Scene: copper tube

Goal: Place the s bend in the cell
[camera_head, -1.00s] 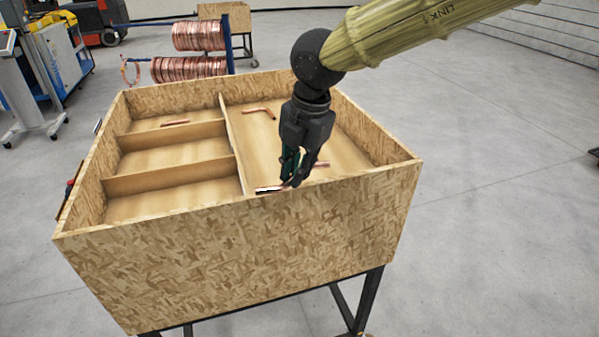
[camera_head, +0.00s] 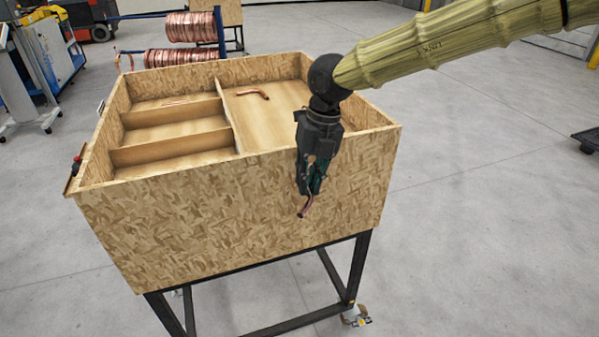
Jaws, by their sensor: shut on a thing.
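My gripper (camera_head: 307,188) points down and is shut on a copper tube piece (camera_head: 304,208). Its short bent end shows below the fingers. The rest is hidden by the fingers, so I cannot tell its full shape. Gripper and piece appear in front of the near wall of the wooden box (camera_head: 225,220). Another bent copper tube (camera_head: 252,93) lies in the large right compartment.
The box has raised walls and thin dividers and stands on a dark wheeled frame (camera_head: 345,285). A rack of copper coils (camera_head: 180,57) stands behind it. Machines (camera_head: 40,55) stand at the back left. The floor at right is mostly open.

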